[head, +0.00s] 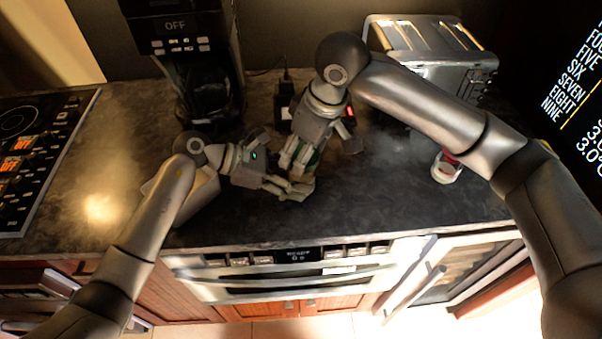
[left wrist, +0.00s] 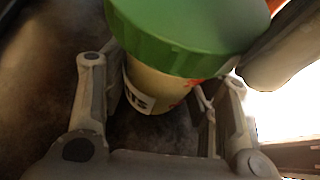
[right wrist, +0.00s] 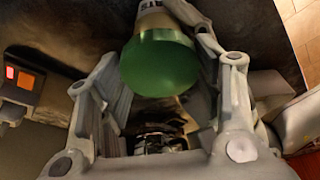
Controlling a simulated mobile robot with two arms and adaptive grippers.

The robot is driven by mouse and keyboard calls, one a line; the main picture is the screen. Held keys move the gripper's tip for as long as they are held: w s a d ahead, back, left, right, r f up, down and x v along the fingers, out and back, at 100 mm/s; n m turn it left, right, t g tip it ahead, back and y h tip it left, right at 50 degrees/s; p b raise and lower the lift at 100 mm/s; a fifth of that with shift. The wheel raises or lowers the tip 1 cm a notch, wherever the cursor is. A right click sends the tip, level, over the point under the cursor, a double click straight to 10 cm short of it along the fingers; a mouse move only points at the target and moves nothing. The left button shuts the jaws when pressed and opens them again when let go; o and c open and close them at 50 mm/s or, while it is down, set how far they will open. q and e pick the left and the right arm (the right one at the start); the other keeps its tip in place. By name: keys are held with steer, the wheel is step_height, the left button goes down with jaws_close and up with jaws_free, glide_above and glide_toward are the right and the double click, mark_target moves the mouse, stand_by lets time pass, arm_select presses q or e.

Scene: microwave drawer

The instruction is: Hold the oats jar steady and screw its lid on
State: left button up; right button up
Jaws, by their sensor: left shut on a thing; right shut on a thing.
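The oats jar has a pale body (left wrist: 150,92) with dark letters and a broad green lid (left wrist: 190,28) on its top in the left wrist view. My left gripper (head: 288,188) is shut on the jar body, its fingers on either side below the lid. My right gripper (head: 298,160) comes down from above and is shut on the lid. The green lid fills the space between its fingers in the right wrist view (right wrist: 160,64). In the head view the grippers hide most of the jar, with a little green showing. I cannot tell how tightly the lid sits.
A coffee maker (head: 205,85) and a toaster (head: 430,50) stand at the back. A small glass jar with red inside (head: 447,168) is at the right. A cooktop (head: 35,150) lies left. The microwave drawer (head: 300,275) is below the counter's front edge.

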arm_select(q)
steer(key=shift+o, duration=0.8)
steer(key=c, duration=0.7)
steer(key=shift+c, duration=0.7)
arm_select(e)
steer(key=o, duration=0.8)
